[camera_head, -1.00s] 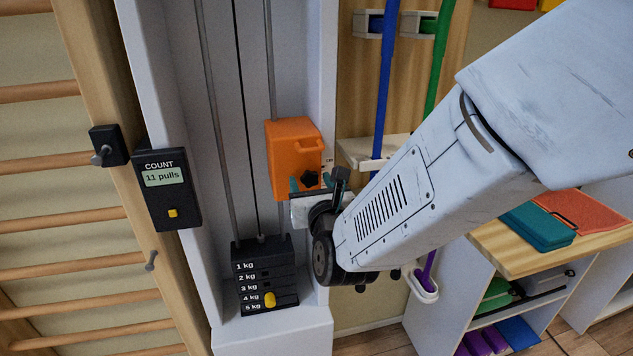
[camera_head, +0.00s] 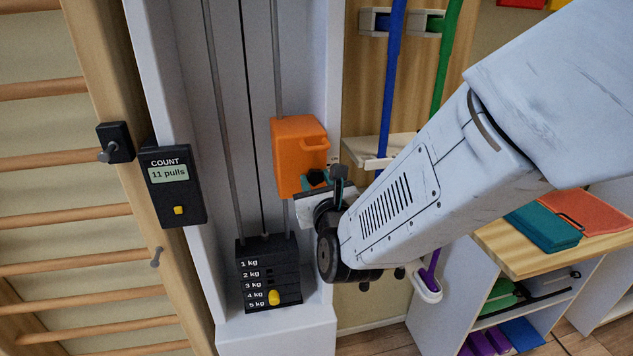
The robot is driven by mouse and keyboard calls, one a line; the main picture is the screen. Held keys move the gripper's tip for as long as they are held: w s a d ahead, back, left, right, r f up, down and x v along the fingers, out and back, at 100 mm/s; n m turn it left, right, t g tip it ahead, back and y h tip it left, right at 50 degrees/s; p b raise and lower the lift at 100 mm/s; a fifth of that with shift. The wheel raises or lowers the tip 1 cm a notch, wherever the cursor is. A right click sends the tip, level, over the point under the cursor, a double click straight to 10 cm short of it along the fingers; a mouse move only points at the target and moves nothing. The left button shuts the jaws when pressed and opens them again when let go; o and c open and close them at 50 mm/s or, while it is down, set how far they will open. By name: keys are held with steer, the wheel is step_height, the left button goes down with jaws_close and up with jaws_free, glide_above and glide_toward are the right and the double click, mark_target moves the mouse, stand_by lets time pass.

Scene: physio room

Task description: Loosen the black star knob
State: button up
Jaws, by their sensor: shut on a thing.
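The black star knob (camera_head: 315,177) is on the lower right front of the orange carriage block (camera_head: 297,150), which rides on the metal rods of the pulley column. My gripper (camera_head: 317,182) is at the knob, with its teal fingertips against the knob's place and shut on it. The fingers and the gripper body hide most of the knob. Whether the knob has turned cannot be seen.
A weight stack (camera_head: 268,275) with a yellow pin stands below the carriage. A counter box (camera_head: 173,185) reading 11 pulls is at left. Blue (camera_head: 391,80) and green (camera_head: 446,70) bands hang at right. A small shelf (camera_head: 372,150) juts out close to my arm.

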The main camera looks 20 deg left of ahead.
steer(key=n, duration=1.2)
steer(key=shift+n, duration=0.3)
steer(key=n, duration=0.3)
steer(key=shift+n, duration=0.3)
steer(key=n, duration=1.5)
steer(key=shift+s, duration=0.1)
steer(key=n, duration=0.6)
steer(key=shift+n, duration=0.4)
steer(key=n, duration=1.3)
steer(key=shift+n, duration=0.3)
steer(key=n, duration=0.6)
steer(key=shift+n, duration=0.4)
